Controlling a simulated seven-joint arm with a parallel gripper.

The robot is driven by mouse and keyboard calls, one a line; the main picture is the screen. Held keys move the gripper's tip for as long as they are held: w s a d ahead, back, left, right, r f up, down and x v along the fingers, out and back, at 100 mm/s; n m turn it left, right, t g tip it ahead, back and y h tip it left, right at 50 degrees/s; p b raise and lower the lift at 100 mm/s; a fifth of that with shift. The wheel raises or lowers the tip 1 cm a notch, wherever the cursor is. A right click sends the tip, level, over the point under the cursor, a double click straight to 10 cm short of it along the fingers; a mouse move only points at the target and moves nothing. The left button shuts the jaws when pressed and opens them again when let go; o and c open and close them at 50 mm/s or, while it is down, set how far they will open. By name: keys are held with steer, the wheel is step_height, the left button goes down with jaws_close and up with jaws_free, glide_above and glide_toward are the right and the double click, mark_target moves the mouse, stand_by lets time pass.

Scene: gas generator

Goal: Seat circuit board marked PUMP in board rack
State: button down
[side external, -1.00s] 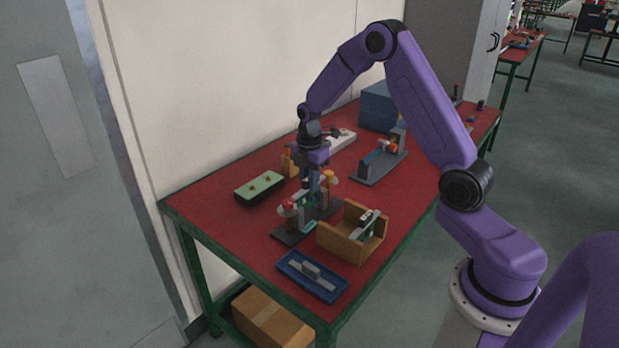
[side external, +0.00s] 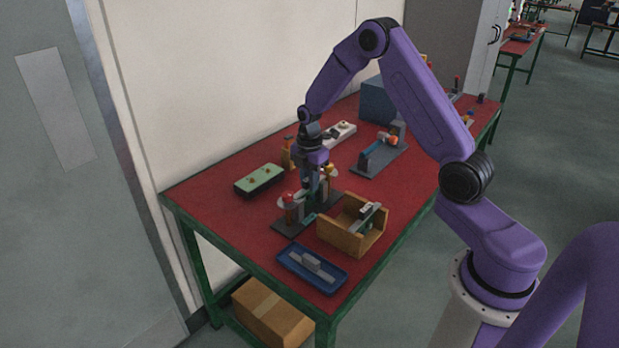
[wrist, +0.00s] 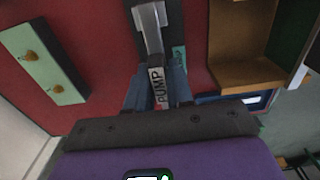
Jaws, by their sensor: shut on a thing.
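In the wrist view a light grey bar (wrist: 150,25) runs away from the label.
A blue tray (side external: 325,283) with a grey part lies in front. A green-topped block (side external: 258,179) is to the left. Another grey fixture (side external: 372,163) and a blue box (side external: 377,100) stand behind.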

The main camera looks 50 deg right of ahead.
steer(key=shift+f, duration=0.25)
steer(key=c, duration=0.9)
jaws_free()
steer(key=shift+r, duration=0.1)
step_height(320, 180, up, 17)
steer(key=shift+r, duration=0.1)
